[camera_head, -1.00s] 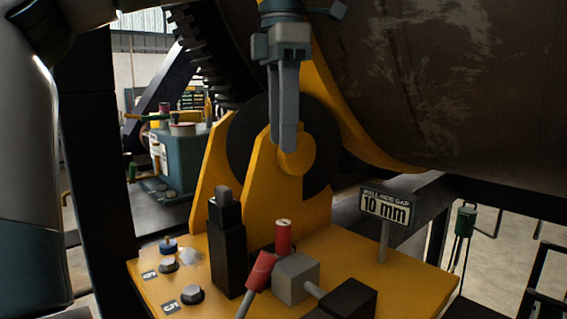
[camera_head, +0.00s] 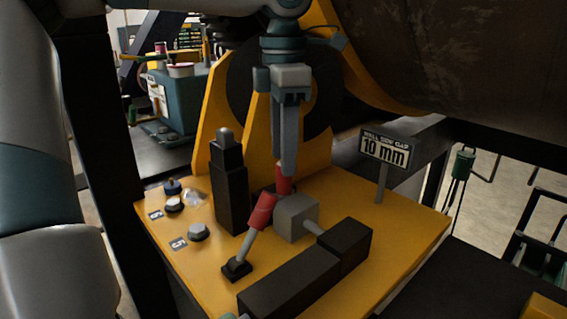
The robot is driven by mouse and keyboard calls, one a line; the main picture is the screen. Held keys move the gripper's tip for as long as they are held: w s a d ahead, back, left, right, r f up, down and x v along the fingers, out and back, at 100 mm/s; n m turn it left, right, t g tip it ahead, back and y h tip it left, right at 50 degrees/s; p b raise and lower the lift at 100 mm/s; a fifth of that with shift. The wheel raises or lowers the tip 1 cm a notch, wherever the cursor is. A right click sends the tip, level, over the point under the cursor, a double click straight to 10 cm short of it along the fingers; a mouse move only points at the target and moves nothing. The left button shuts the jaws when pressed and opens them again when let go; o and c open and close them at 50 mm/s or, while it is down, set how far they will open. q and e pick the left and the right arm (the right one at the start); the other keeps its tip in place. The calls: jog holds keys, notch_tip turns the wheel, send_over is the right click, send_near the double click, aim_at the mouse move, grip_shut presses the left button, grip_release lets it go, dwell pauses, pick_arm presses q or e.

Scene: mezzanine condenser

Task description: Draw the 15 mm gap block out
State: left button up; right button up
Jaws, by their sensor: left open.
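My left gripper (camera_head: 288,168) hangs pointing down over the yellow base plate (camera_head: 345,290), its fingers seen nearly edge-on. It is open, with its fingertips at the top of an upright red cylinder (camera_head: 284,180). The fingers partly hide the cylinder, and I cannot tell whether they straddle it or stand in front of it. The cylinder's foot is hidden behind a grey block (camera_head: 296,218). No 15 mm marking is readable, so I cannot tell for certain which part is the gap block.
A tilted red-gripped lever (camera_head: 262,212) stands in front of the grey block. A black post (camera_head: 229,188) is at left, a long black housing (camera_head: 305,275) in front. A yellow bracket (camera_head: 215,130) and a large drum (camera_head: 450,60) rise behind.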

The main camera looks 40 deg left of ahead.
pick_arm(q)
jog(key=shift+f+p, duration=0.35)
jog(key=shift+f, duration=1.6)
grip_shut()
jog(key=shift+r, duration=0.1)
jog(key=shift+r+p, duration=1)
jog(key=shift+r, duration=0.65)
jog(key=shift+r+p, duration=1.15)
jog(key=shift+r, duration=0.85)
